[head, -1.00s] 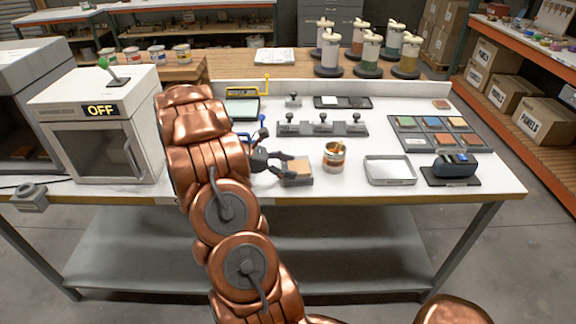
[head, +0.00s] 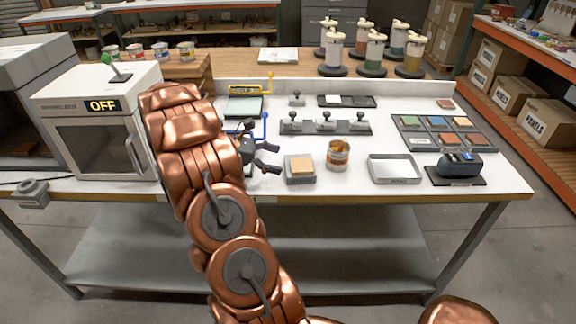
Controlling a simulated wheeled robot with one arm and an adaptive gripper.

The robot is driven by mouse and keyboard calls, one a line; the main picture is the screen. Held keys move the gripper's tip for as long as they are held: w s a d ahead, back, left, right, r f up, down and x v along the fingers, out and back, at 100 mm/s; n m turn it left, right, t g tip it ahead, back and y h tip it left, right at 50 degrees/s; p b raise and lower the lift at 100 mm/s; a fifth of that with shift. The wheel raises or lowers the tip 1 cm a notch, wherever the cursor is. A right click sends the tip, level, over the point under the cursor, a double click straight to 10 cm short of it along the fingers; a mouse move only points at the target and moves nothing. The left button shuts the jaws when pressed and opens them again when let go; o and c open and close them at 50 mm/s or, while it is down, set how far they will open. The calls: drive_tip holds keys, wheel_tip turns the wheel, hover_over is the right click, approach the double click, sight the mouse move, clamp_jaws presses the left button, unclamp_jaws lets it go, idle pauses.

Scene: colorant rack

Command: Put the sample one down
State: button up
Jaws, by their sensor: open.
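A small tan square sample (head: 302,165) lies flat on a grey block-like stand (head: 300,179) near the front of the white table. My gripper (head: 277,158) is open and empty just left of the sample, apart from it, with its fingers pointing right. A paint can (head: 338,155) with an orange-brown top stands right of the stand. Part of the table behind my arm is hidden. I cannot tell which sample is called "one"; the tan one is the nearest to my gripper.
An empty grey tray (head: 394,169) and a dark device (head: 460,164) stand at the front right. A sample rack (head: 437,140) with coloured squares lies behind them. A bar with several knobs (head: 326,127) is behind the can. A box marked OFF (head: 90,135) stands at left.

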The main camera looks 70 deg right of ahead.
drive_tip(key=b+v, duration=0.1)
drive_tip(key=v, duration=0.4)
drive_tip(key=shift+w+a+r, duration=0.1)
drive_tip(key=shift+w+a, duration=0.05)
drive_tip(key=shift+w, duration=0.25)
drive_tip(key=a+r+m+t, duration=0.1)
drive_tip(key=a+r+t, duration=0.2)
drive_tip(key=a, duration=1)
drive_tip(key=s+a+m+t+y, duration=0.1)
drive_tip(key=s+a, duration=0.3)
drive_tip(key=a, duration=0.6)
drive_tip(key=s+a+f+m+t+y, duration=0.1)
drive_tip(key=s+a, duration=0.4)
drive_tip(key=a, duration=0.5)
drive_tip(key=s+a+m+t+y, duration=0.2)
drive_tip(key=s+a+t+y, duration=0.2)
drive_tip(key=a, duration=0.6)
drive_tip(key=shift+s+a+f+m+t+y, duration=0.3)
drive_tip(key=shift+s+a+m+t, duration=0.1)
drive_tip(key=shift+s+t, duration=0.1)
